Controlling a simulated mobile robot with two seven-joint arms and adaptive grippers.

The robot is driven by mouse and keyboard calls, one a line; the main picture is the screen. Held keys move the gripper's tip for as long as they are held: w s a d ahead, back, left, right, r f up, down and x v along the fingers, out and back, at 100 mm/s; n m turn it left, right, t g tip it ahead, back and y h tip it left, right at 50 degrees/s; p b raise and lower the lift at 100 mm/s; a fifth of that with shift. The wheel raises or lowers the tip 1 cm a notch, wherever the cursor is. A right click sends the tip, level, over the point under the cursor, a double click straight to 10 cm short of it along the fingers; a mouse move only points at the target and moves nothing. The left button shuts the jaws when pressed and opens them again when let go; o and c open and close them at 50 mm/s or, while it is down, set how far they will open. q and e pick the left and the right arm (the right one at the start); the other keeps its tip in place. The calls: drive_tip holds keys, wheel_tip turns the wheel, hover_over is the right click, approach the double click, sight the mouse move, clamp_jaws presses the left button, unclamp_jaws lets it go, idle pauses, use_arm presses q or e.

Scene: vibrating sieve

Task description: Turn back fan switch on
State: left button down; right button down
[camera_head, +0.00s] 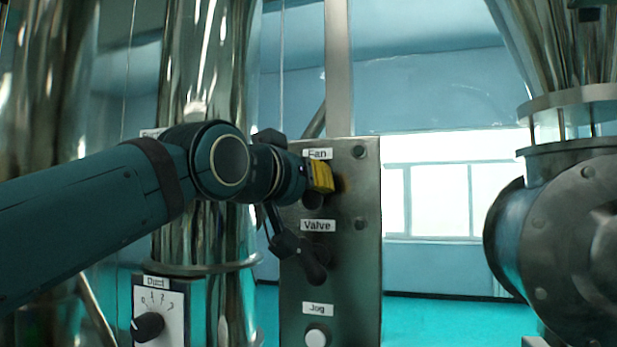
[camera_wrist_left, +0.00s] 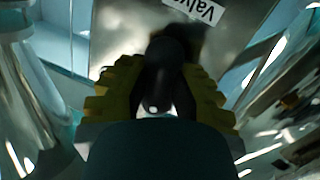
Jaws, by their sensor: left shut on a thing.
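The fan switch sits under the "Fan" label (camera_head: 317,153) at the top of a metal control panel (camera_head: 362,270). My left gripper (camera_head: 321,178) reaches in from the left just below that label. In the left wrist view, its yellow-padded fingers (camera_wrist_left: 165,88) lie on both sides of the dark switch handle (camera_wrist_left: 167,60) and are shut on it. In the head view, the gripper hides most of the switch, so its exact turn cannot be told. My right gripper is not in view.
Below on the panel are a dark valve switch (camera_head: 314,266) under the "Valve" label (camera_head: 318,226) and a pale jog button (camera_head: 316,337). A dial (camera_head: 149,326) stands lower left. Shiny metal columns (camera_head: 205,70) rise behind my arm. Large machinery (camera_head: 570,240) fills the right.

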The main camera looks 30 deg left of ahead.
use_arm(q)
drive_tip(key=m+p, duration=0.2)
drive_tip(key=m, duration=0.2)
drive_tip(key=shift+r+g+y, duration=0.1)
drive_tip(key=shift+g+y, duration=0.3)
drive_tip(key=shift+m+g+y+p, duration=0.4)
drive_tip(key=shift+m+p, duration=0.2)
drive_tip(key=shift+m, duration=1)
drive_tip(key=c, duration=0.8)
unclamp_jaws()
drive_tip(key=v, duration=1.2)
